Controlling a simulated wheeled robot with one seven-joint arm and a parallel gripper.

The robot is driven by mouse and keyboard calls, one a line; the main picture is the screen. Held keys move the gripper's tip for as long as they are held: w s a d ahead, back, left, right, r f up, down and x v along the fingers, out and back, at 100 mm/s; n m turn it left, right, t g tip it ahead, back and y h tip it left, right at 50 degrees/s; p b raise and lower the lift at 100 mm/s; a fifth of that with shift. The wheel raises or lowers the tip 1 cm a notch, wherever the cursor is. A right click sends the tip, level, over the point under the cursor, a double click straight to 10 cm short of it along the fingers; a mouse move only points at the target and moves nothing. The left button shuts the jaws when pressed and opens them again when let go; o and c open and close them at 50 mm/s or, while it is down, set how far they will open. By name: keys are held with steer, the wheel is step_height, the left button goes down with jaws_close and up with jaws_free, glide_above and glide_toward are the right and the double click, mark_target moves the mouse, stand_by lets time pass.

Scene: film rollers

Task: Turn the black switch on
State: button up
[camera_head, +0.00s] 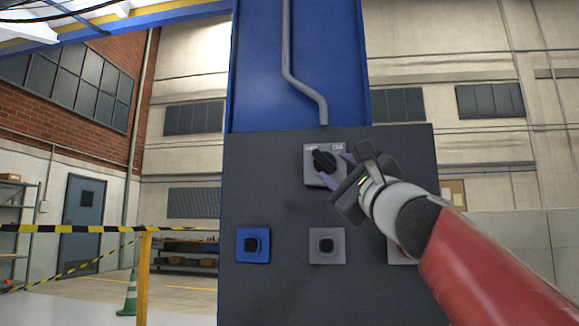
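The black switch (323,160) is a rotary knob on a light grey plate at the top of a dark panel (275,190). Its handle is tilted, with the upper end toward the left label. Small lettering shows at the plate's top left and top right; the right label seems to read "ON". My gripper (336,168) is at the knob, reaching in from the lower right. Its purple-tipped fingers look spread, one above right and one below the knob. I cannot tell whether they touch it. Part of the plate's right side is hidden by my gripper.
Another plate (400,254) at the right is partly hidden by my arm. A grey pipe (288,50) runs above the panel. Striped barrier tape (70,229) hangs at left.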

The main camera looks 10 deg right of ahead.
mark_target(321, 157)
steer(key=p+x, duration=0.3)
steer(key=x, duration=0.3)
steer(key=shift+r, duration=0.25)
steer(key=shift+w+a+r, duration=0.15)
steer(key=shift+w, duration=0.4)
jaws_close()
